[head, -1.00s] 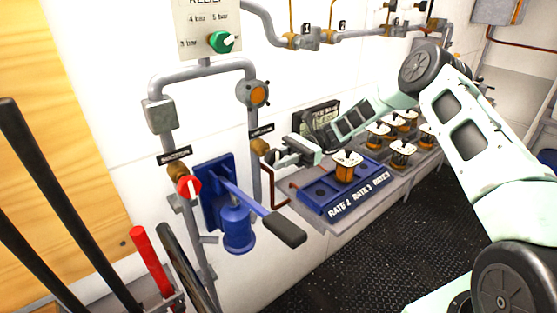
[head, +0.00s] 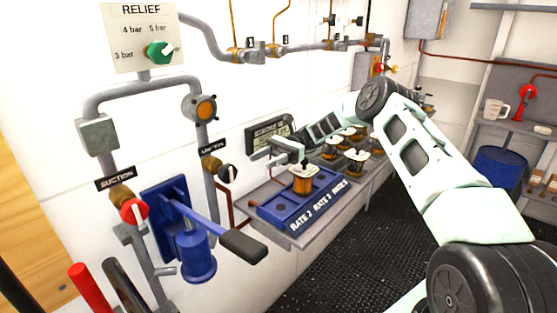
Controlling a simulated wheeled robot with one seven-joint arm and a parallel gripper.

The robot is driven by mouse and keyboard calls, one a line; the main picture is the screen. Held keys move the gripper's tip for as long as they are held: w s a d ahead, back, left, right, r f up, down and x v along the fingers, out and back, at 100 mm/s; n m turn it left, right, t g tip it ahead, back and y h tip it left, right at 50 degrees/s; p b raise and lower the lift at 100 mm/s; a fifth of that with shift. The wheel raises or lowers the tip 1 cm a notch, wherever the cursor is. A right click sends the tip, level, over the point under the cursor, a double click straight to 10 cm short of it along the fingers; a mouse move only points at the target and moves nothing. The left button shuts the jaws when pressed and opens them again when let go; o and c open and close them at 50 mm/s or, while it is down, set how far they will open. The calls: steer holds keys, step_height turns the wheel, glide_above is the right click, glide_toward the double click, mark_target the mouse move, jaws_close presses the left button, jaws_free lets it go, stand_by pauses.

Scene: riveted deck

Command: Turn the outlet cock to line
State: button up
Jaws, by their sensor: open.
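The outlet cock (head: 228,174) is a black round knob with a pale mark, on a brass fitting below a small black label (head: 212,147). It sits on the grey pipe on the wall, right of the blue hand pump. The way its mark points is too small to read surely. My gripper (head: 266,156) is open, with its fingers pointing left, to the right of the cock and a little above it. In the picture it is apart from the cock. Nothing shows between the fingers.
The blue pump (head: 198,250) with its black-gripped lever (head: 243,245) juts out below the cock. The red suction cock (head: 133,211) is at left, the green relief knob (head: 159,53) above. A blue rate tray (head: 279,214) with an amber-bodied part (head: 302,180) stands below my gripper.

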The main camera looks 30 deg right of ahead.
steer(key=shift+b+v, duration=0.65)
steer(key=shift+v, duration=2.15)
